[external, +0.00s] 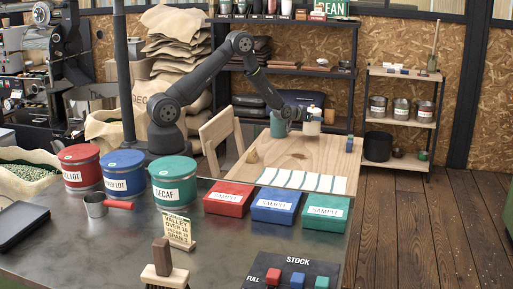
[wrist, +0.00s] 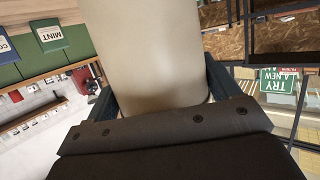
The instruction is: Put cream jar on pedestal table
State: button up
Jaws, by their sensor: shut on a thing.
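The cream jar (external: 312,128) is a pale cylinder, upright in the external view at the far part of a light wooden table (external: 230,172). My gripper (external: 308,116) is shut on it. In the wrist view the jar (wrist: 150,45) fills the middle, with a dark finger on each side. I cannot tell whether its base touches the tabletop or hangs just above it. The wooden table's support is hidden, so I cannot tell if it is a pedestal.
A teal jar (external: 278,124) is just left of the cream jar. A small blue item (external: 349,144) stands at the table's right edge, and a tan item (external: 252,156) at its left. White cards (external: 303,180) lie along the near edge.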

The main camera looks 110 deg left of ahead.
aim_at(312, 122)
jog(key=shift+f, duration=1.4)
jog(key=shift+f, duration=0.2)
jog(key=o, duration=1.2)
jog(key=shift+r, duration=0.2)
jog(key=v, duration=1.2)
